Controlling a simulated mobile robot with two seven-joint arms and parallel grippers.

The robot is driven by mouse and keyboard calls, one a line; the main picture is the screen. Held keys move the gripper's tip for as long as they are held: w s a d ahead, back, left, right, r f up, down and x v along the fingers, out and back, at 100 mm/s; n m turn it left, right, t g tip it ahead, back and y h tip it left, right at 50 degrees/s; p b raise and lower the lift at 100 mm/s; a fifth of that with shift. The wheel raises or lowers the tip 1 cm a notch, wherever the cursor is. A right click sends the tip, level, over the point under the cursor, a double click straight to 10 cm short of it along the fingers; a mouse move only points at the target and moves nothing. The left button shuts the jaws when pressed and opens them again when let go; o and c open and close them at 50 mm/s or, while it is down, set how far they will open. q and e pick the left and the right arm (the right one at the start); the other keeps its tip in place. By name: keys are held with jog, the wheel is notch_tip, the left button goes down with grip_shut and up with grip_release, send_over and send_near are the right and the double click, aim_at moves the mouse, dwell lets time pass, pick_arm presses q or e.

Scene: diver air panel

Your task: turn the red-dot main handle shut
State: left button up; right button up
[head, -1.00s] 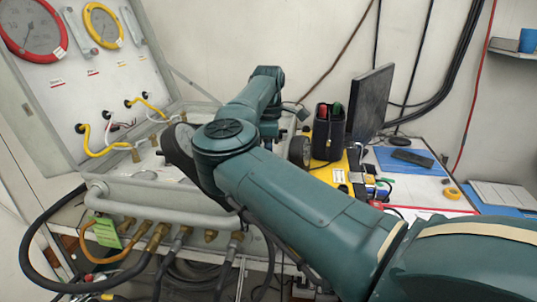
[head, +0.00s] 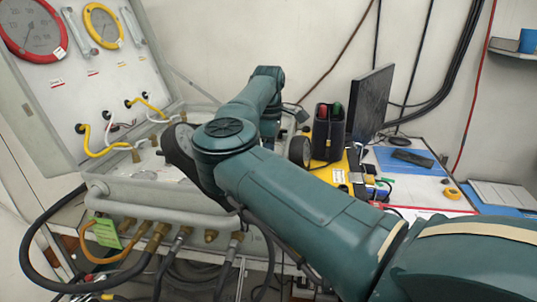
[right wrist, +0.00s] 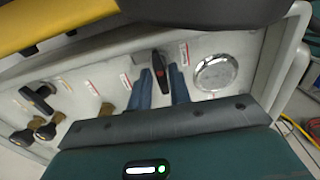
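The red-dot main handle (right wrist: 160,72) is a black lever with a red dot, on the light panel in the right wrist view. It lies roughly along the view's up-down direction. My right gripper (right wrist: 161,84) has its two blue-grey fingers apart, one on each side of the handle's near end. A narrow gap seems to show beside the handle; I cannot tell whether either finger touches it. In the head view my right arm covers the handle and gripper. My left gripper is in neither current view.
In the right wrist view, a round metal disc (right wrist: 215,73) lies right of the handle, and black knobs (right wrist: 38,97) and brass fittings stand left. The case's raised lid (head: 75,75) carries gauges. A grey tube rail (head: 160,205) and hoses run along its front.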

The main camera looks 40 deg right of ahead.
jog(key=shift+o, duration=1.4)
notch_tip(320, 180, up, 13)
